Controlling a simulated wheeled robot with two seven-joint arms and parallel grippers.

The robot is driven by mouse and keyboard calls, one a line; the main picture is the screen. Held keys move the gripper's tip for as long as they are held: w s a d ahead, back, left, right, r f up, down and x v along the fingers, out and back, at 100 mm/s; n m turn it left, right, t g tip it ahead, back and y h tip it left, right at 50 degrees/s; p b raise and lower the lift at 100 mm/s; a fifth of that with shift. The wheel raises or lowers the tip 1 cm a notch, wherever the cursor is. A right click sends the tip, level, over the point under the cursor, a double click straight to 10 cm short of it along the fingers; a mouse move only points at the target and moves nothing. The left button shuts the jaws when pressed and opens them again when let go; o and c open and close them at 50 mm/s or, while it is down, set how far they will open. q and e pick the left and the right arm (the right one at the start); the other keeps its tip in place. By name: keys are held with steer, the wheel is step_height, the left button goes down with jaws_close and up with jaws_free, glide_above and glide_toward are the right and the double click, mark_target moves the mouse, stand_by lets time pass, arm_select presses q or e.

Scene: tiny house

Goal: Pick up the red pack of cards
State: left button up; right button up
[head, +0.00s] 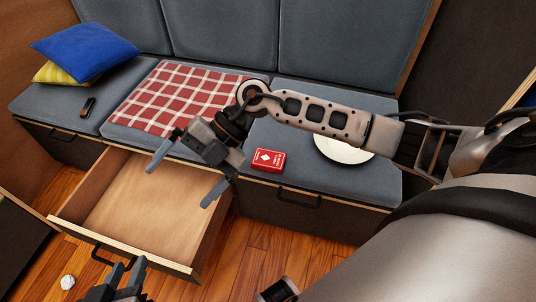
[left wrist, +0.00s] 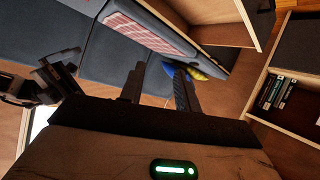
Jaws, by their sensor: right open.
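The red pack of cards (head: 268,160) lies flat on the grey seat cushion, near its front edge, in the head view. It has a white diamond mark on its face. My right gripper (head: 177,188) is open and empty, above the open drawer and to the left of the pack, apart from it. My left gripper (head: 122,275) is low at the bottom left, in front of the drawer, with its fingers apart and nothing between them. Its fingers also show in the left wrist view (left wrist: 158,88). The pack does not show clearly in the left wrist view.
An open, empty drawer (head: 140,205) juts out below the seat. A white plate (head: 340,150) sits right of the pack, partly behind my right arm. A checked red blanket (head: 165,97), a dark remote (head: 88,106) and cushions (head: 85,50) lie left. A crumpled white ball (head: 67,282) is on the floor.

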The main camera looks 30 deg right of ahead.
steer(key=w+d+f+h+b, duration=0.2)
steer(key=w+d+f+h, duration=0.25)
steer(key=d, duration=0.35)
steer(key=m+t+h+b, duration=0.1)
steer(key=m+h+b, duration=0.1)
steer(key=m+h, duration=0.35)
glide_toward(267, 164)
steer(key=shift+a+f+n+h+b, duration=0.3)
steer(key=shift+f+n+h+b, duration=0.2)
steer(key=shift+f+b, duration=0.1)
steer(key=shift+a+f+n+h+b, duration=0.3)
steer(key=shift+f+n+h+b, duration=0.15)
steer(key=shift+f+b, duration=0.2)
steer(key=shift+f, duration=0.5)
step_height(267, 164, down, 5)
steer(key=shift+a+b, duration=0.2)
steer(key=shift+b, duration=1)
arm_select(q)
steer(key=d, duration=0.1)
steer(key=d+t+h, duration=0.1)
steer(key=t+h, duration=0.1)
steer(key=shift+w+d+f, duration=0.25)
steer(key=shift+w+d, duration=0.05)
steer(key=shift+d, duration=0.1)
arm_select(e)
steer(key=c, duration=0.9)
